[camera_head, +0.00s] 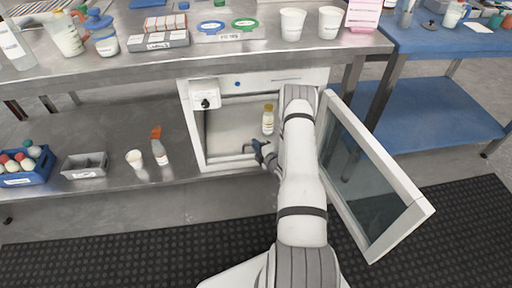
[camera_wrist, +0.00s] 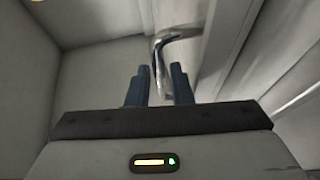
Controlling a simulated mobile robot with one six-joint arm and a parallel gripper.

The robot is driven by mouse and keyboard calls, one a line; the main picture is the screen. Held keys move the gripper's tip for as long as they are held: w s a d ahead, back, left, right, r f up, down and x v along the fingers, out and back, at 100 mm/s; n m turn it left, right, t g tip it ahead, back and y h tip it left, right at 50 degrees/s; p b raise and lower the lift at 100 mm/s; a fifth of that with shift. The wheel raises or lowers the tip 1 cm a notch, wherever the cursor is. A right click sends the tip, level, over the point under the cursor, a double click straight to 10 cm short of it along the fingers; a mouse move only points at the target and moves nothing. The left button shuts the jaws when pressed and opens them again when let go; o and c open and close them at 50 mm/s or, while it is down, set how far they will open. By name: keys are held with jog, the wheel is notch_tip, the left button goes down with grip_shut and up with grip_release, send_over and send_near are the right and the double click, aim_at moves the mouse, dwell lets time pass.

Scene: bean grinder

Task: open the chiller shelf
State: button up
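The white chiller (camera_head: 195,140) stands under the steel bench, with its glass door (camera_head: 370,180) swung open to the right. A small bottle with a yellowish cap (camera_head: 268,120) stands inside on a pale surface (camera_head: 232,125), which may be the shelf. My gripper (camera_head: 260,149) is low at the chiller's front opening. In the wrist view, its two blue fingers (camera_wrist: 158,88) are apart. A bent metal handle (camera_wrist: 180,34) reaches down to the gap between them. I cannot tell whether the fingers touch it. My arm hides the chiller's right side.
A grey tray (camera_head: 85,165), a white cup (camera_head: 134,159), an orange-capped bottle (camera_head: 159,150) and a blue crate (camera_head: 25,166) sit on the lower shelf to the left. A blue table (camera_head: 440,110) stands to the right, beyond the open door. Black matting (camera_head: 130,240) covers the floor.

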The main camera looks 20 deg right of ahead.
jog(key=shift+c, duration=0.3)
grip_shut()
jog(key=shift+s, duration=0.15)
